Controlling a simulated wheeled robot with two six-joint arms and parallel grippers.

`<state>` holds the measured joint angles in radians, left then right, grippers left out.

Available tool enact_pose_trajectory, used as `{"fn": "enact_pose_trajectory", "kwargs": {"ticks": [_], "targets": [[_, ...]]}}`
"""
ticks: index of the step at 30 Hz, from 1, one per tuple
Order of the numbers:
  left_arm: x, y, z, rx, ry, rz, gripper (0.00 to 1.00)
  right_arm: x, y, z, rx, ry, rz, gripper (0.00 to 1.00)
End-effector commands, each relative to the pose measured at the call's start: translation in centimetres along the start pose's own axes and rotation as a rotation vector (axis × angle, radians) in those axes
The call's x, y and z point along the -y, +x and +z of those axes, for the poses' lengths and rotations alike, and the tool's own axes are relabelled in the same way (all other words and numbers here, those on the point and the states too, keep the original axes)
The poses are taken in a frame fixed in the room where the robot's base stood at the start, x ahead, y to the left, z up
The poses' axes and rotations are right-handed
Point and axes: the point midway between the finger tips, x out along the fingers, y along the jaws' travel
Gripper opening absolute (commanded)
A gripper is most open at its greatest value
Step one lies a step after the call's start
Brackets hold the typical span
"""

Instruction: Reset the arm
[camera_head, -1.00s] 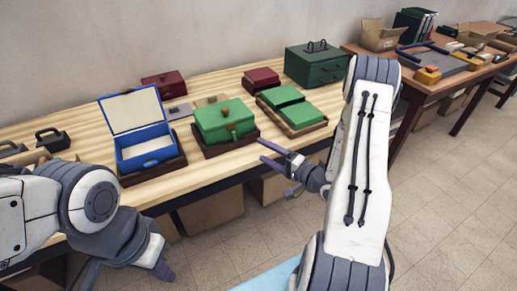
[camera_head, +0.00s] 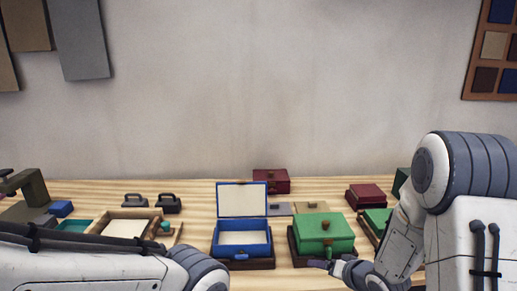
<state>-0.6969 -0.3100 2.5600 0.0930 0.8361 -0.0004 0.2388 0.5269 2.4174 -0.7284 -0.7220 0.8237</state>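My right arm comes in from the right, and its gripper (camera_head: 332,264) is low in front of the green box, seen side-on. Its fingers are small and overlap in view, so I cannot tell whether they are open. Nothing is visibly held. My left arm (camera_head: 110,262) crosses the lower left corner, and its gripper is outside the frame. The blue box (camera_head: 242,250) stands with its lid up and a pale lining inside. The green box (camera_head: 324,232) is closed on a dark tray.
A dark red box (camera_head: 271,181) stands behind the blue box, another (camera_head: 365,196) to the right. Two dark handled pieces (camera_head: 168,203) and a wooden tray (camera_head: 124,225) are on the left. Panels hang on the wall.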

Motion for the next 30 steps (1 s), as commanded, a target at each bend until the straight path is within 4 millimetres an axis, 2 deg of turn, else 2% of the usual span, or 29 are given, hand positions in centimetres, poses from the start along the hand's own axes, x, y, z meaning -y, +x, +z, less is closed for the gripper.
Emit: {"fn": "enact_pose_trajectory", "kwargs": {"ticks": [1,5,9,13,15,18,21,23,30], "targets": [[0.0,-0.6,0.0,0.0,0.0,0.0,0.0,2.5,-1.0,-0.1,0.035,-0.1,0.048,0.82],[-0.1,-1.3,-0.1,0.0,0.0,0.0,0.0,6.8,-4.2,1.9,0.16,-0.299,0.171,0.82],[-0.1,-2.0,-0.1,0.0,0.0,0.0,0.0,11.2,-9.6,5.8,0.338,-0.478,0.231,0.82],[-0.2,-2.6,-0.1,0.0,0.0,0.0,0.0,14.4,-15.9,10.8,0.54,-0.625,0.212,0.82],[-0.2,-2.9,-0.2,0.0,0.0,0.0,0.0,15.4,-19.2,13.4,0.644,-0.692,0.181,0.82],[-0.2,-3.1,-0.2,0.0,0.0,0.0,0.0,16.3,-22.8,16.0,0.761,-0.765,0.134,0.82],[-0.2,-3.2,-0.2,0.0,0.0,0.0,0.0,16.5,-25.1,17.6,0.835,-0.81,0.101,0.82],[-0.2,-3.2,-0.2,0.0,0.0,0.0,0.0,16.6,-25.8,18.1,0.858,-0.822,0.09,0.82],[-0.2,-3.2,-0.2,0.0,0.0,0.0,0.0,16.6,-26.0,18.2,0.866,-0.826,0.088,0.82]]}}
